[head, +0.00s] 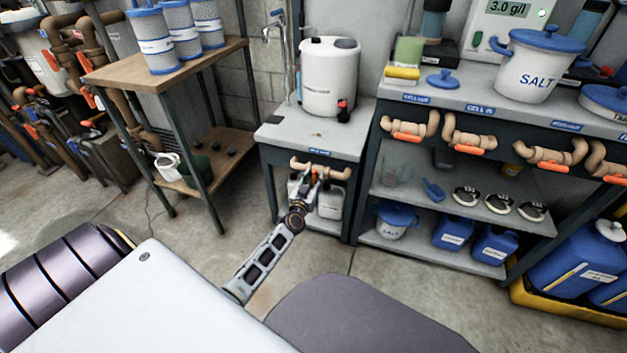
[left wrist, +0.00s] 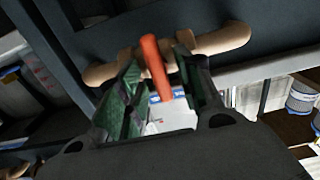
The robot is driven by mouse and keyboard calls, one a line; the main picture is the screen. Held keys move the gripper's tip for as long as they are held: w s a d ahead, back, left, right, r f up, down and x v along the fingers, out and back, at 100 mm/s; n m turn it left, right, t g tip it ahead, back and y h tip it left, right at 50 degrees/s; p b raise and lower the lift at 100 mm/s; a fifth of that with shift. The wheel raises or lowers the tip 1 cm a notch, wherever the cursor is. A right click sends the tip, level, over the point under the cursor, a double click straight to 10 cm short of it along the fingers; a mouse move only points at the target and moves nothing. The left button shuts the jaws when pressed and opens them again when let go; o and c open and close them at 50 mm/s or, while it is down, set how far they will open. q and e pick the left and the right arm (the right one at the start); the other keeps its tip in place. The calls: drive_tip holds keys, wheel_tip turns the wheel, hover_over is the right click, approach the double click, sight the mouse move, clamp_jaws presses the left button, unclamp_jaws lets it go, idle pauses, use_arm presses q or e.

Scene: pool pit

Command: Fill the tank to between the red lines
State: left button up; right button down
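A white tank (head: 328,85) stands on a small grey bench under a metal tap (head: 280,30); a small black and red fitting (head: 343,110) is low on its front. I cannot make out red lines or a liquid level on it. A tan pipe (head: 335,174) with an orange valve handle runs along the bench front. My left gripper (head: 306,180) is at this pipe. In the left wrist view, the orange handle (left wrist: 154,66) hangs between the open green-padded fingers (left wrist: 160,95), with gaps visible beside it. My right gripper is not in view.
White jugs (head: 329,204) sit under the bench, just behind my left gripper. A wooden shelf (head: 165,66) with filter cartridges is at left. At right, a long counter (head: 460,92) has more orange-handled pipes, a salt bucket (head: 540,65) and stocked shelves. The floor in front is clear.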

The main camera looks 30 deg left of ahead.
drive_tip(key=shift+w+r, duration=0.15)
use_arm(q)
clamp_jaws()
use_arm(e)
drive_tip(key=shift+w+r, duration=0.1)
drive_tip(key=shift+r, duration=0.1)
use_arm(q)
drive_tip(key=shift+n, duration=0.4)
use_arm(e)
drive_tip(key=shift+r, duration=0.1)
use_arm(q)
drive_tip(key=shift+a+n+p, duration=0.1)
drive_tip(key=shift+n+p, duration=0.25)
drive_tip(key=shift+n, duration=0.75)
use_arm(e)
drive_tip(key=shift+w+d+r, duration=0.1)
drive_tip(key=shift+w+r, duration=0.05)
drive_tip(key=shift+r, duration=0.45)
